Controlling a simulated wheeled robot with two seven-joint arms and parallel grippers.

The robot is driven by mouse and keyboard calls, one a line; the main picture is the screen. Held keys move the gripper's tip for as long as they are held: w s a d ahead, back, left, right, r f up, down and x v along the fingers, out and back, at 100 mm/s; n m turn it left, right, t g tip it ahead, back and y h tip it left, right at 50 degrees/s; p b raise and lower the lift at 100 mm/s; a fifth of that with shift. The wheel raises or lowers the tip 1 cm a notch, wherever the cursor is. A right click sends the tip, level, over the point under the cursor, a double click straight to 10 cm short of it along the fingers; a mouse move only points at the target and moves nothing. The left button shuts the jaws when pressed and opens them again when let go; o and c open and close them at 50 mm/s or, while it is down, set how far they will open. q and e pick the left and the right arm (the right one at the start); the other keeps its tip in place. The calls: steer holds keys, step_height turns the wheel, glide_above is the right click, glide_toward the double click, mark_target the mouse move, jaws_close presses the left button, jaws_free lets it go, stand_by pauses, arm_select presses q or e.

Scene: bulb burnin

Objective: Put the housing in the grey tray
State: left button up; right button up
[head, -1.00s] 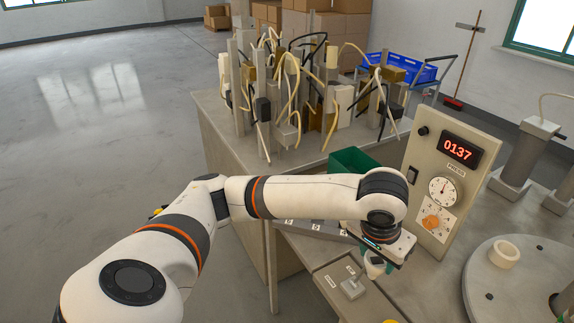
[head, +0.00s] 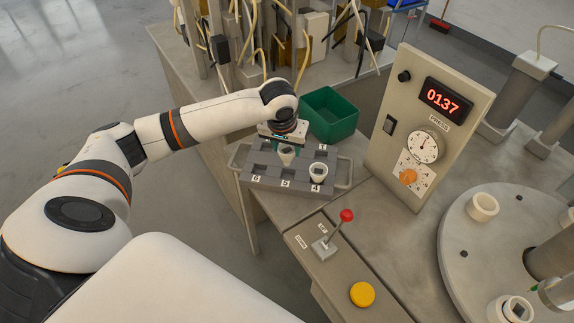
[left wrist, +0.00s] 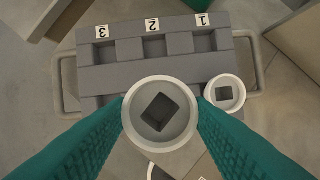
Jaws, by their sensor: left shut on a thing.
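My left gripper (head: 283,140) is shut on a white round housing (head: 286,155) with a square hole in its top. In the left wrist view the teal fingers (left wrist: 160,112) press the housing (left wrist: 160,135) from both sides. It is over the grey tray (head: 243,165), near the label 5, and looks larger than the housing in the tray, so it seems to be above it. That second white housing (head: 318,171) sits at the compartment marked 4; it also shows in the left wrist view (left wrist: 226,93). Compartments 1, 2 and 3 look empty. My right gripper is not in view.
A green bin (head: 330,112) stands just behind the tray. The press panel (head: 430,150) rises to the right. A red-knobbed lever (head: 345,216) and yellow button (head: 362,294) are in front. A round plate (head: 465,245) at right carries white rings.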

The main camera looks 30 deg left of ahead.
mark_target(288, 164)
arm_select(q)
steer(key=x, duration=0.3)
steer(key=shift+s+d+f, duration=0.1)
steer(key=shift+s+f, duration=0.05)
steer(key=shift+f, duration=0.1)
step_height(288, 164, down, 3)
steer(key=shift+s+p, duration=0.15)
steer(key=shift+p, duration=0.3)
steer(key=shift+f, duration=0.15)
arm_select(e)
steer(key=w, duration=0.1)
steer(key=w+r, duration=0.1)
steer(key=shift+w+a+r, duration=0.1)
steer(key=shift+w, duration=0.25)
arm_select(q)
steer(key=shift+f, duration=0.15)
steer(key=o, duration=0.8)
steer(key=shift+o, duration=0.7)
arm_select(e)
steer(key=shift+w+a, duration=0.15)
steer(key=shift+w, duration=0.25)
